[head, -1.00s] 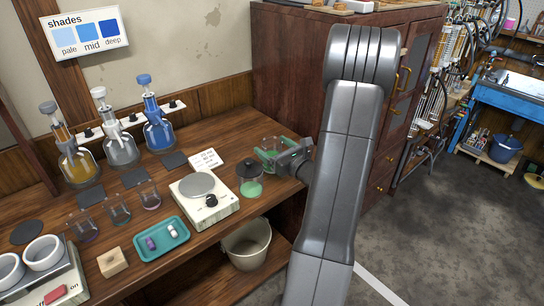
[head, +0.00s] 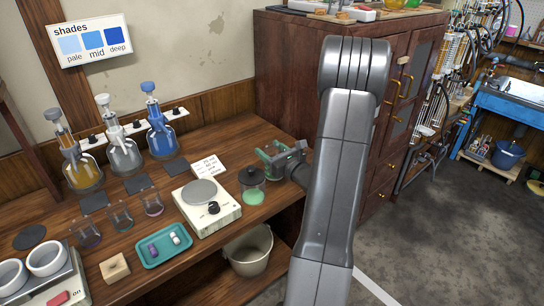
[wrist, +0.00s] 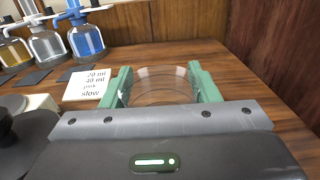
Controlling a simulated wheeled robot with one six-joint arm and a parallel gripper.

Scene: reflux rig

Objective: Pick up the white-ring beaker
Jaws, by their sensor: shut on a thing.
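A clear glass beaker with a pale, whitish ring (wrist: 160,86) stands between the green fingers of my gripper (wrist: 160,78) in the wrist view. The fingers touch it on its left and right sides, and my gripper is shut on it. The beaker looks upright; its lower front is hidden by my gripper body. In the head view my gripper (head: 274,153) is at the right end of the wooden bench, and the beaker there is mostly hidden by the fingers. I cannot tell whether its base touches the bench.
A black-lidded jar with green liquid (head: 253,190) stands just left of my gripper. Beyond it are a balance (head: 207,212), a note card (head: 209,166) and a teal tray (head: 164,245). Stoppered bottles (head: 122,150) line the back. A wooden cabinet (head: 290,85) rises behind and to the right.

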